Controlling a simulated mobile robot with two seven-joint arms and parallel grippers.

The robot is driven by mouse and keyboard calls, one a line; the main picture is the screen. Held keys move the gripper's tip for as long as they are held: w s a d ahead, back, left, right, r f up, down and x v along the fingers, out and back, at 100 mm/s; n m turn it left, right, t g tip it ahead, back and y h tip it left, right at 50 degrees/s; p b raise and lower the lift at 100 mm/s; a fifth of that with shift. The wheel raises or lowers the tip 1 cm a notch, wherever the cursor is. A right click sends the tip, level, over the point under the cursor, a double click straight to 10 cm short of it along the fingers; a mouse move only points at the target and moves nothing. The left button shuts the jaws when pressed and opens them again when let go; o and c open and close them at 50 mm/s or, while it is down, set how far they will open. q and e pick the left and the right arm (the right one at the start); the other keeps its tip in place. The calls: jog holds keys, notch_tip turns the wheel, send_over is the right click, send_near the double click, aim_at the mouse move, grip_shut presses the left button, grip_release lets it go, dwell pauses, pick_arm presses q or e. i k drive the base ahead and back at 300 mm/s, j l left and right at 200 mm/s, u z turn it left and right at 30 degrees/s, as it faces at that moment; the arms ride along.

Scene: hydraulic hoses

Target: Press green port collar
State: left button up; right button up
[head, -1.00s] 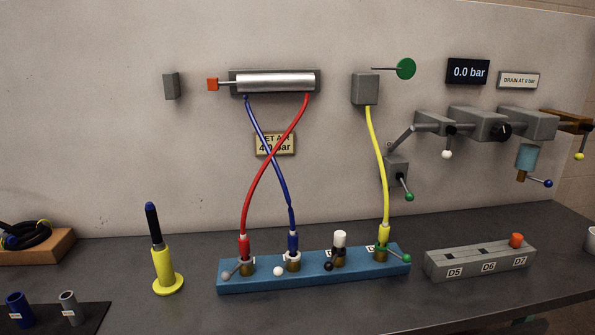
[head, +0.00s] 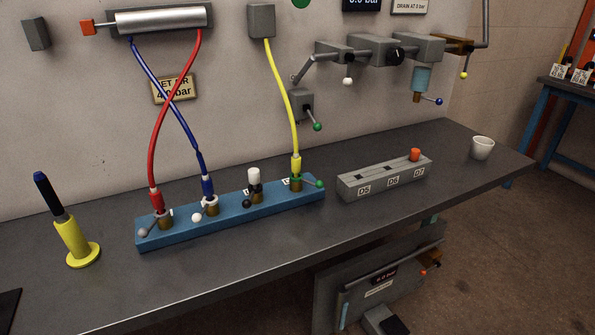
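The blue port block (head: 233,214) lies on the grey bench against the wall. At its right end is the port with the green collar (head: 302,179) and a green-knobbed lever (head: 319,184). A yellow hose (head: 282,95) plugs into this port from above and runs up to a grey wall box (head: 262,21). A red hose (head: 156,155) and a blue hose (head: 175,112) plug into the two left ports and cross. A port with a white cap (head: 254,176) stands between the blue and yellow hoses. Neither gripper is in view.
A grey rack marked D5, D6, D7 (head: 385,178) with an orange cap (head: 415,154) stands right of the block. A white cup (head: 482,148) is near the bench's right end. A yellow stand with a dark tool (head: 70,238) is at the left. The bench front (head: 265,255) is clear.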

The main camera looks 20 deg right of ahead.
aim_at(319, 184)
jog(key=l+u, duration=0.15)
jog(key=l, duration=0.4)
jog(key=l+u, duration=0.2)
jog(key=l, duration=0.3)
jog(key=l+u, duration=0.15)
jog(key=l, duration=0.4)
jog(key=k+l+u, duration=0.2)
jog(key=l, duration=0.3)
jog(key=l+u, duration=0.15)
jog(key=l, duration=0.35)
jog(key=k+l+u, duration=0.15)
jog(key=l, duration=0.35)
